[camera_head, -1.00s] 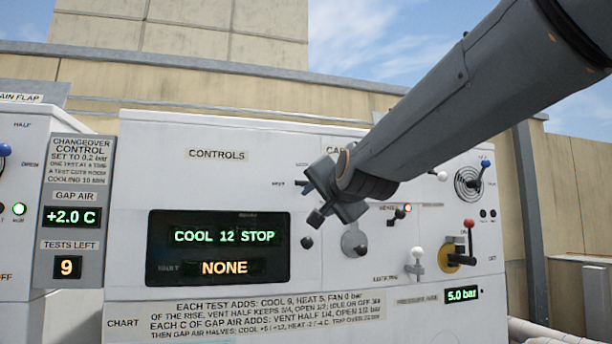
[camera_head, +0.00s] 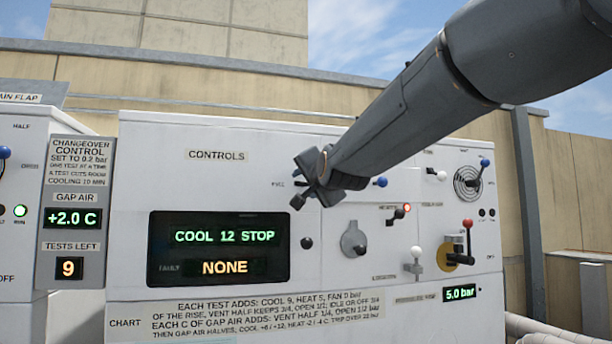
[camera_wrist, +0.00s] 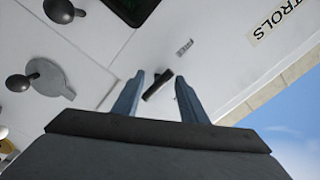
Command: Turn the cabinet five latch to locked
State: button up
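A short black bar handle (camera_wrist: 157,85) on the white cabinet front (camera_wrist: 105,60) appears to be the latch. A small label (camera_wrist: 184,47), seemingly reading FREE, is beside it in the wrist view. My gripper (camera_wrist: 160,82) is open, with one finger on each side of the handle. Contact between fingers and handle cannot be told.
A display (camera_head: 220,248) reads COOL 12 STOP and NONE. Nearby are a black knob (camera_head: 307,242), a grey disc lever (camera_head: 353,240), a blue-knobbed lever (camera_head: 380,181), a white-knobbed lever (camera_head: 416,256) and a red-handled lever (camera_head: 468,240). The pressure readout (camera_head: 460,293) shows 5.0 bar.

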jog(key=shift+d, duration=0.1)
grip_shut()
jog(key=shift+r, duration=0.1)
jog(key=shift+n, duration=0.4)
jog(key=n, duration=0.4)
jog(key=n+p, duration=0.1)
jog(key=n, duration=0.4)
jog(key=n+p, duration=0.1)
jog(key=n, duration=0.3)
jog(key=shift+r+n, duration=0.25)
jog(key=shift+n, duration=0.15)
jog(key=c, duration=1)
grip_release()
jog(key=shift+f+n+p, duration=0.2)
jog(key=shift+n+p, duration=0.1)
jog(key=shift+n, duration=1.3)
jog(key=c, duration=0.9)
grip_release()
jog(key=shift+c, duration=0.2)
